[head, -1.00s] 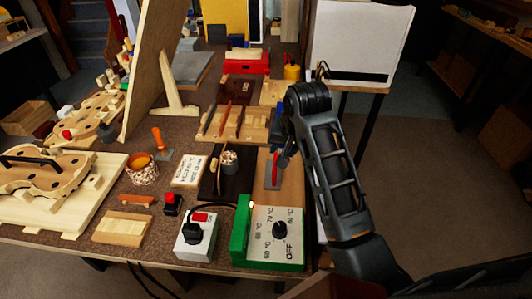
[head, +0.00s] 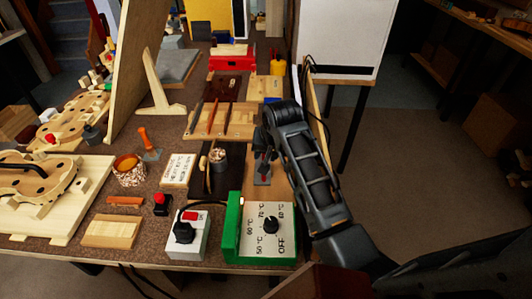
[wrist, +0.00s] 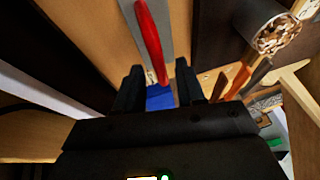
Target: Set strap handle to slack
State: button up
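The strap handle is a slim red lever (wrist: 148,38) on a grey metal plate (wrist: 162,18) in the wrist view. Its near end reaches the gap between my fingertips. In the head view the grey plate (head: 262,181) lies on the wooden strip behind the green dial box, and my gripper hides most of the red lever. My gripper (head: 262,150) is over the plate. In the wrist view my gripper (wrist: 160,82) is open, its two dark fingers apart on either side of the lever's end. I cannot tell whether either finger touches it.
A green dial box (head: 262,228) stands in front of the plate. A dark board with a small pot (head: 218,155) is close on the left. Tools on a wooden rack (head: 222,122) and a blue block (head: 272,99) are behind. The white-topped stand (head: 345,35) is back right.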

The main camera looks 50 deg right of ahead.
aim_at(255, 170)
grip_shut()
dwell(0.3)
jog(key=shift+w+a+p, duration=0.15)
jog(key=shift+w+a, duration=0.4)
jog(key=shift+w, duration=0.15)
jog(key=shift+w+a+p, duration=0.15)
jog(key=shift+w+a, duration=0.35)
jog(key=shift+w, duration=0.2)
jog(key=shift+o, duration=0.4)
grip_release()
jog(key=v, duration=0.8)
